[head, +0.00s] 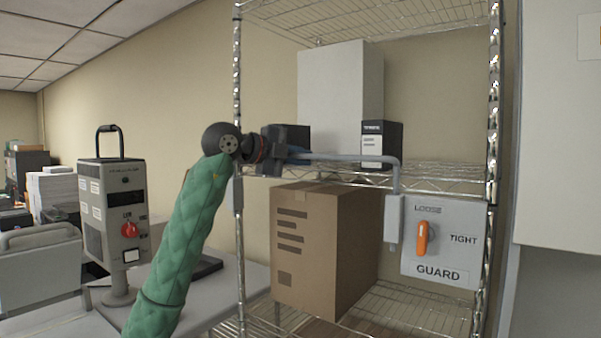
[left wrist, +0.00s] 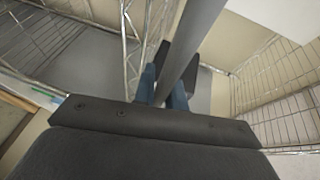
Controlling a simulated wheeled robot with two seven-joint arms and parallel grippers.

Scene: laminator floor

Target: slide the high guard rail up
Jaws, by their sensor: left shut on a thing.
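The guard rail (head: 350,158) is a grey-blue bar running across the front of the wire rack at the middle shelf's height. At its right end it bends down into a bracket (head: 394,219) on the rack's right side. My left gripper (head: 297,154) is shut on the rail near its left end. In the left wrist view the rail (left wrist: 200,28) passes between the blue-tipped fingers (left wrist: 172,82). A white GUARD panel (head: 450,262) carries an orange knob (head: 422,238), which stands upright below LOOSE, with TIGHT to its right. The rail's left end is hidden behind my gripper. My right gripper is not in view.
The wire rack (head: 238,90) holds a tall white box (head: 328,85) and a small black-and-white box (head: 382,145) on the middle shelf. A large cardboard box (head: 310,250) stands below. A grey device with a red knob (head: 115,215) stands left of my arm.

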